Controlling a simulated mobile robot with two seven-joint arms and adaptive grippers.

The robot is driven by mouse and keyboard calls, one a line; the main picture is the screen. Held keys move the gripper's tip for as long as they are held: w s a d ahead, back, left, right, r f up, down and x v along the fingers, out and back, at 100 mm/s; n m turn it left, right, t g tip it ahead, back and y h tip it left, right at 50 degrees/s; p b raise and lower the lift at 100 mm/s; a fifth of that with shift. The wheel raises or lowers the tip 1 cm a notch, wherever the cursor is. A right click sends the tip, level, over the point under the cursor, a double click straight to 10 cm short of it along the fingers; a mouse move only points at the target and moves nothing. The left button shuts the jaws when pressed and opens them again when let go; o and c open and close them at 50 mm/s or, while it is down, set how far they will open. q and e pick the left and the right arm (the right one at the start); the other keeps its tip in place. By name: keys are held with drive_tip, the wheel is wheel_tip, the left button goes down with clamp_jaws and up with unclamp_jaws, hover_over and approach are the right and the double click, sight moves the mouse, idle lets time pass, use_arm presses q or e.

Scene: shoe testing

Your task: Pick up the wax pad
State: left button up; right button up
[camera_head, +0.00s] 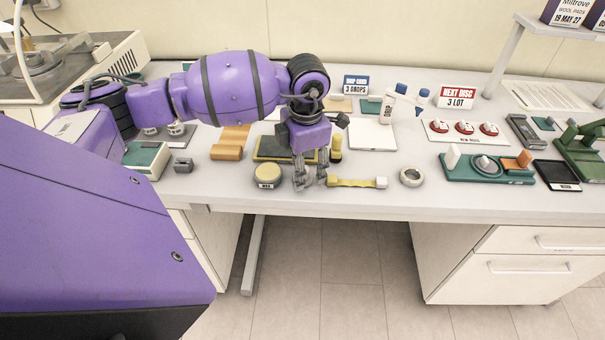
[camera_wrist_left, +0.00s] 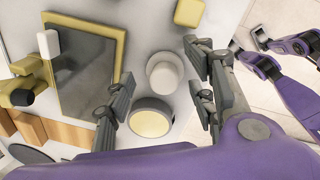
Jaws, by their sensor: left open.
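A round tin with a pale yellow, wax-like top and a small label (camera_head: 268,175) stands near the table's front edge. It also shows in the left wrist view (camera_wrist_left: 150,122), beside one finger. I take it for the wax pad, but its label is too small to read. My left gripper (camera_head: 309,183) is open and points down, just right of the tin. In the left wrist view, a white round knob-like piece (camera_wrist_left: 164,72) lies between the spread fingers (camera_wrist_left: 158,95); the gripper hides it in the head view. My right gripper (camera_wrist_left: 263,52) seems to show partly at the right, over the floor.
A yellow-rimmed dark tray (camera_head: 268,155) lies behind the gripper, with a yellow bottle (camera_head: 336,151) beside it. An orange block (camera_head: 231,142) stands left. The table's front edge is close.

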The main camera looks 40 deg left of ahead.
use_arm(q)
drive_tip(key=shift+f, duration=0.5)
drive_tip(key=c, duration=1.1)
drive_tip(key=shift+o, duration=0.2)
drive_tip(key=shift+r, duration=0.1)
